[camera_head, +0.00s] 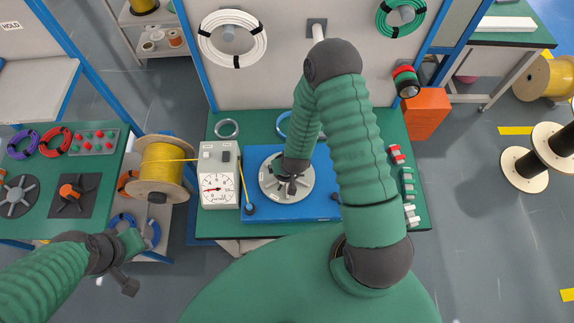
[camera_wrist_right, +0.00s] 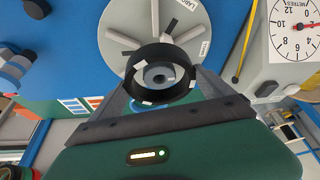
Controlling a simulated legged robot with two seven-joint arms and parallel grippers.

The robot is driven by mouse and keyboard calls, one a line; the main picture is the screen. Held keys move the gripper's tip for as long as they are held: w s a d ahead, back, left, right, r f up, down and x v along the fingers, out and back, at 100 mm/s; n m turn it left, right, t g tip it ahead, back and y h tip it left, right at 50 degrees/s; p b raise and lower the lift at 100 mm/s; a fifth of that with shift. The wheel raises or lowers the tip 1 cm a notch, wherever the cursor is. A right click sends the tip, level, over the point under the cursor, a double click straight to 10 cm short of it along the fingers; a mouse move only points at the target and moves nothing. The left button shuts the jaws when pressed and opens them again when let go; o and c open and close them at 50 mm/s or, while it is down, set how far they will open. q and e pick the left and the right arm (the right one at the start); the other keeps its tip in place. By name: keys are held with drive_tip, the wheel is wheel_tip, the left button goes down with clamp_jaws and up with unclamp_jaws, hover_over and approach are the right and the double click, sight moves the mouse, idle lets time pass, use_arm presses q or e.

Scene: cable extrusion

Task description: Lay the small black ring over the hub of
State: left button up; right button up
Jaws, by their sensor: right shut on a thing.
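A grey disc with raised spokes (camera_head: 269,184) lies on the blue board at the middle of the bench. It also fills the top of the right wrist view (camera_wrist_right: 118,28). My right gripper (camera_head: 289,188) is over the disc and shut on the small black ring (camera_wrist_right: 146,58), which has white marks on it. Through the ring in the wrist view I see the disc's hub (camera_wrist_right: 158,75). I cannot tell how high the ring is above the hub. The head view mostly hides the ring. My left gripper (camera_head: 128,284) hangs away from the bench at lower left; its jaw opening is unclear.
Left of the disc stands a dial meter (camera_head: 218,185), with a yellow cable beside it. A yellow cable spool (camera_head: 163,165) is further left. A grey ring (camera_head: 227,128) lies at the bench's back left. Several small clamps (camera_head: 407,180) line the right edge.

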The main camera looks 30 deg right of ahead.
drive_tip(key=shift+f+b, duration=1.45)
drive_tip(key=shift+f, duration=0.4)
drive_tip(key=shift+f+b, duration=0.4)
drive_tip(key=shift+f, duration=0.05)
drive_tip(key=o, duration=1.1)
wheel_tip(320, 180, up, 8)
drive_tip(key=p, duration=0.6)
drive_tip(key=shift+r+p, duration=0.1)
drive_tip(key=shift+p, duration=0.3)
